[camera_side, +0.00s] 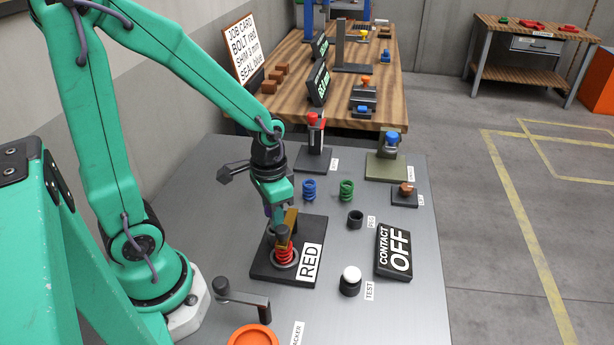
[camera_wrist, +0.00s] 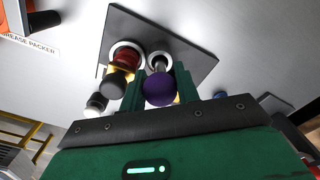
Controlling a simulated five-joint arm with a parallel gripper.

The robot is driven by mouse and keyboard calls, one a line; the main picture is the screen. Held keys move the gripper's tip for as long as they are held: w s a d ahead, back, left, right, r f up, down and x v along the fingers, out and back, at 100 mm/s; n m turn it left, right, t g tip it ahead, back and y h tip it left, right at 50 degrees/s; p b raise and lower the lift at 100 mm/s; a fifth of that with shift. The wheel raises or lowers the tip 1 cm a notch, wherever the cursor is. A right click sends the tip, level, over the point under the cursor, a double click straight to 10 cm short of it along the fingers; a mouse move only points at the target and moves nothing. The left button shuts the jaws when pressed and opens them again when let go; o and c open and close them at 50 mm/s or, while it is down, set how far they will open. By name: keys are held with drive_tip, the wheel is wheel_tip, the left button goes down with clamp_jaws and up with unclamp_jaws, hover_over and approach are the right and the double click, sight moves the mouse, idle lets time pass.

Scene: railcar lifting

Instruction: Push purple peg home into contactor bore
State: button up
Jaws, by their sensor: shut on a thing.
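The purple peg (camera_wrist: 160,90) shows its round purple head between my gripper's green fingers (camera_wrist: 157,92) in the wrist view. My gripper is shut on it. A grey shaft beyond the head lines up with a pale-ringed bore (camera_wrist: 151,56) in the black contactor base (camera_wrist: 195,55); how deep it sits I cannot tell. In the side view my gripper (camera_side: 278,212) is low over the back of the contactor base (camera_side: 316,232), and only a bit of purple shows. Beside the peg, a dark-capped red spring (camera_side: 284,254) stands in the other ringed bore.
A RED label (camera_side: 310,263) lies on the base. A CONTACT OFF sign (camera_side: 394,251), a white TEST button (camera_side: 350,276) and blue (camera_side: 308,190) and green springs (camera_side: 346,190) stand to the right. A crank handle (camera_side: 240,297) and orange ring (camera_side: 253,336) are in front.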

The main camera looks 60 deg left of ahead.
drive_tip(key=shift+r, duration=0.35)
drive_tip(key=shift+r, duration=0.35)
drive_tip(key=shift+r, duration=0.15)
drive_tip(key=shift+f, duration=0.85)
idle(1.6)
drive_tip(key=o, duration=1.1)
drive_tip(key=shift+r, duration=0.1)
drive_tip(key=shift+r, duration=3.85)
drive_tip(key=shift+r, duration=0.1)
